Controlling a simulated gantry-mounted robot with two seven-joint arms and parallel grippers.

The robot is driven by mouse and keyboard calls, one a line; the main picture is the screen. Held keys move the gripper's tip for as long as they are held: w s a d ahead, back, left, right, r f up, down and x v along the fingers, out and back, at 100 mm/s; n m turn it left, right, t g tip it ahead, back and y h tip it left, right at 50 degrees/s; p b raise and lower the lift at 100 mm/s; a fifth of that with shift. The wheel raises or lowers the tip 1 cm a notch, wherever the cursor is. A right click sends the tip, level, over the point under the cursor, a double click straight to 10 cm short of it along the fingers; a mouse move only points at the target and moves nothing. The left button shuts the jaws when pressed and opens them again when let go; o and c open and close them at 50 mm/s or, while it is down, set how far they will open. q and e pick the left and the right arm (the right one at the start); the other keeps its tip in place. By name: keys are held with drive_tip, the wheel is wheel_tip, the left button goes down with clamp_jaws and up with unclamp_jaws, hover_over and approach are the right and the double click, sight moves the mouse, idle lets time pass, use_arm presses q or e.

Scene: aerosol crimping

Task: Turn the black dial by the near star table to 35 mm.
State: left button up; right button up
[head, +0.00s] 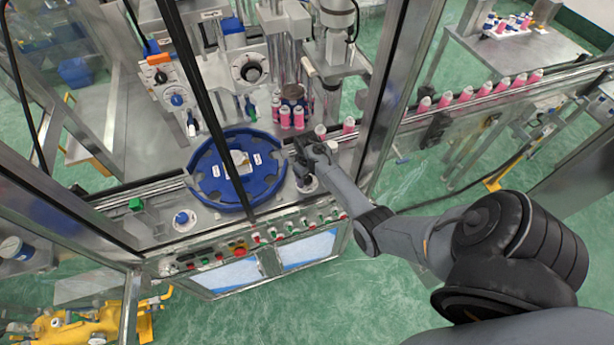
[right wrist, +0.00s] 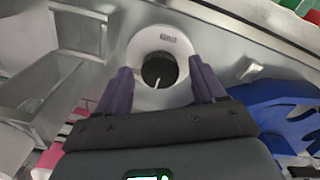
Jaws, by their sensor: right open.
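The black dial (right wrist: 158,70) sits on a round white plate (right wrist: 180,44) in the right wrist view. A white pointer line on the dial points toward the bottom of that picture; the small label on the plate is too small to read. My right gripper (right wrist: 160,76) is open, with one dark finger on each side of the dial and no clear contact. In the head view my right gripper (head: 302,158) is over the dial's pale plate (head: 309,187) and hides most of the dial. The blue star table (head: 207,180) is just left of it. My left gripper is not in view.
A button panel (head: 285,232) runs along the machine's front edge. A blue-topped dial (head: 183,219) stands left of the star table. Pink cans (head: 465,94) line the conveyor at right. A frame post (head: 390,90) stands close to my right arm.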

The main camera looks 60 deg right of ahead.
drive_tip(key=c, duration=1.1)
drive_tip(key=shift+o, duration=0.2)
drive_tip(key=shift+r+m+p, duration=0.1)
drive_tip(key=shift+m+p, duration=0.75)
drive_tip(key=shift+m, duration=0.15)
drive_tip(key=m+p, duration=0.1)
drive_tip(key=m, duration=0.1)
drive_tip(key=shift+m, duration=0.3)
drive_tip(key=m+p, duration=0.1)
drive_tip(key=m, duration=0.2)
drive_tip(key=shift+m+p, duration=0.45)
drive_tip(key=shift+m, duration=0.65)
